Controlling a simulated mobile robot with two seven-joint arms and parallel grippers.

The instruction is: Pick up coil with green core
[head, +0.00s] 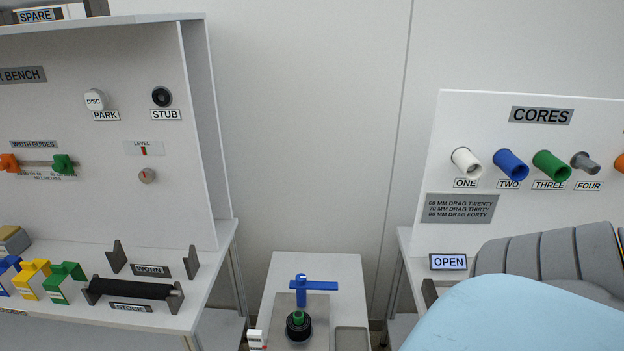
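A black coil (294,331) with a green core (298,316) stands on a grey plate on the small white table in the lower middle of the head view. The green core pokes up from the middle of the black roll. A blue post with a sideways arm (313,285) stands just behind it. Neither of my grippers is in view, so whether either is open or shut does not show.
A loose green core (551,166) hangs above the label THREE on the right board. The left bench (105,318) holds coloured clips and a black roller. A grey tray (351,339) lies right of the coil. A large light-blue rounded shape (520,312) covers the lower right.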

